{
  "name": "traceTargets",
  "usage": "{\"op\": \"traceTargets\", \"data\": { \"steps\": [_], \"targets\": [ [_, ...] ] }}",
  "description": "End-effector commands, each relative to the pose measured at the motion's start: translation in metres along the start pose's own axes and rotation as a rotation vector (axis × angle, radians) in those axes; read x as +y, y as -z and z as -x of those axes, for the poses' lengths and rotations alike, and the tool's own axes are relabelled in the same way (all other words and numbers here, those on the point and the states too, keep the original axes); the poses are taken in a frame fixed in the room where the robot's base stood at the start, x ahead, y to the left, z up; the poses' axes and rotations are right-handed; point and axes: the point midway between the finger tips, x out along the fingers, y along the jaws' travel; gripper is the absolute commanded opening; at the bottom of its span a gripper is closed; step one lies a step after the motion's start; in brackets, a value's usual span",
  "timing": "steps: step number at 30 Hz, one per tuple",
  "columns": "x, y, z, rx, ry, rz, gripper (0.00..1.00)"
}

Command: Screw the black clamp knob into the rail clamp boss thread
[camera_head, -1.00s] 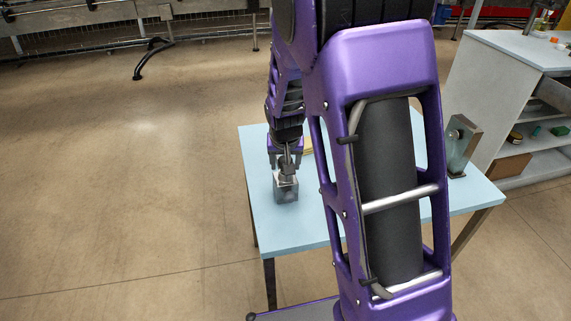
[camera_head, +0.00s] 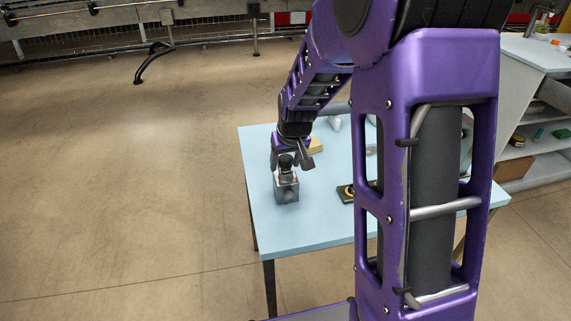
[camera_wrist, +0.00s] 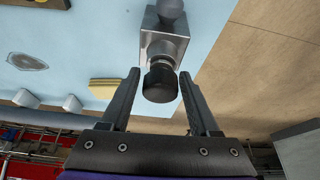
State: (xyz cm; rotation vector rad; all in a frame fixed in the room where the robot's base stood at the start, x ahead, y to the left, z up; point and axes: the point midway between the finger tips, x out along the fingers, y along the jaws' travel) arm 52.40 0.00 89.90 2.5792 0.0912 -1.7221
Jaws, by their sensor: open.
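The black clamp knob (camera_wrist: 160,84) is on the threaded neck of the grey metal rail clamp (camera_wrist: 164,45), with bare metal showing between knob and block. In the head view the knob (camera_head: 286,161) stands on top of the clamp (camera_head: 286,190), near the table's left side. My gripper (camera_wrist: 159,76) is open and empty. Its two fingers lie either side of the knob in the wrist view, with a gap on each side. In the head view my gripper (camera_head: 290,161) is tilted and close by the knob. How deep the thread is engaged cannot be told.
The light blue table (camera_head: 300,235) has free room in front of the clamp. A yellow block (camera_wrist: 104,83) and a black and yellow item (camera_head: 346,193) lie to the clamp's right in the head view. My arm hides much of the table's right side.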

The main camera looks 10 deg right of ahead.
Motion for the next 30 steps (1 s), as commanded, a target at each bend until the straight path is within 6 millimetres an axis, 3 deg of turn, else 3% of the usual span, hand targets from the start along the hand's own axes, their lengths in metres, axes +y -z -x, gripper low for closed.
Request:
{"op": "traceTargets", "data": {
  "steps": [6,14,30],
  "targets": [
    [-0.0005,0.0001,0.0004,0.0,0.002,0.005,0.6],
    [-0.0004,0.0,0.0003,-0.001,0.002,0.004,0.16],
    [-0.0001,-0.0008,-0.0003,-0.002,-0.056,-0.135,0.15]
  ]
}}
